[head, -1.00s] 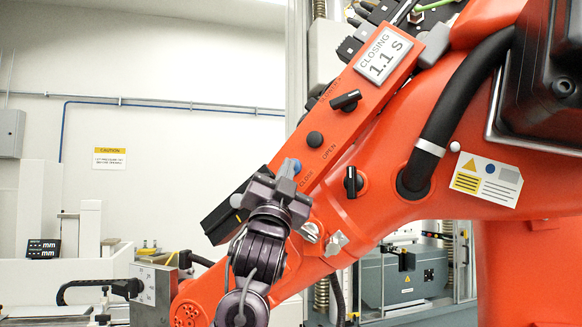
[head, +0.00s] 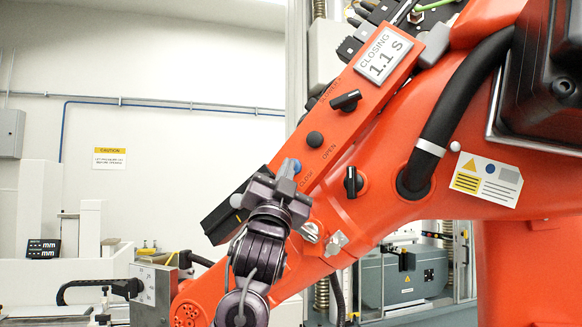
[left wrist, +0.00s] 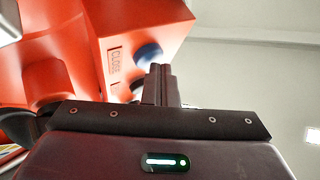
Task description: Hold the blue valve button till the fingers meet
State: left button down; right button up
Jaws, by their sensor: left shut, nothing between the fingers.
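The blue valve button (head: 296,166) sits on the orange control panel beside the word CLOSE. It also shows in the left wrist view (left wrist: 148,54), just past my fingertips. My left gripper (head: 284,172) is shut with its fingers together and nothing between them. Its fingertips (left wrist: 159,72) are at the button and overlap it; whether they press it I cannot tell. The panel's display (head: 384,56) reads CLOSING 1.1 S. My right gripper is in neither view.
The large orange robot arm (head: 400,130) fills the right side. A grey machine block (head: 156,290) stands at the lower left.

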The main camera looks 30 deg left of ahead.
pick_arm(q)
jog(key=shift+s+f, duration=0.1)
dwell(0.3)
jog(key=shift+s+d+b, duration=0.15)
jog(key=shift+s+b, duration=0.3)
jog(key=shift+s, duration=0.25)
jog(key=s, duration=0.1)
jog(key=s+b, duration=0.1)
jog(key=s, duration=0.1)
jog(key=s+d+b, duration=0.1)
jog(key=s, duration=0.1)
dwell(0.6)
